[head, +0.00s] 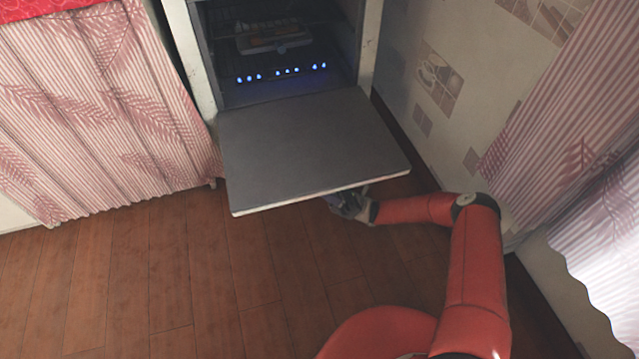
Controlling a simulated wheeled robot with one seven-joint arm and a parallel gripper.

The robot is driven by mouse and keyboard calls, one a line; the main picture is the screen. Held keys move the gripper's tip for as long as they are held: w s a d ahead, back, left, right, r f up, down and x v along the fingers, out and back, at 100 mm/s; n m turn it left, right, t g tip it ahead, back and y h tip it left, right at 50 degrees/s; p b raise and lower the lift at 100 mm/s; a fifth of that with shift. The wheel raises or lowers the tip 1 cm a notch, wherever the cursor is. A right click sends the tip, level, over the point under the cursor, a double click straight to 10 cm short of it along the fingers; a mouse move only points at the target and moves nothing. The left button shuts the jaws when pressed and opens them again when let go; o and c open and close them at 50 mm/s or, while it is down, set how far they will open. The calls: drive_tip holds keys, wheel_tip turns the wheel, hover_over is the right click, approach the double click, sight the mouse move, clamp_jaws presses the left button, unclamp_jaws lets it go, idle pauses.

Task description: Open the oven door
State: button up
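The oven (206,60) stands at the top middle of the head view. Its door (305,140) is folded down and out, lying about level, with its grey inner face up. Inside the oven cavity, blue flames (285,71) burn in a row below a rack with a dish (272,37) on it. My gripper (345,205) is at the front edge of the door, right of its middle and partly under it. The fingertips are hidden by the door, so I cannot tell whether they touch it or are open or shut.
A pink patterned curtain (95,110) hangs under a red-covered counter (45,8) left of the oven. A tiled wall (415,95) and more curtains (550,110) are close on the right. The wooden floor (170,270) is clear at left and front.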

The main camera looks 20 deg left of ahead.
drive_tip(key=shift+x, duration=0.95)
clamp_jaws()
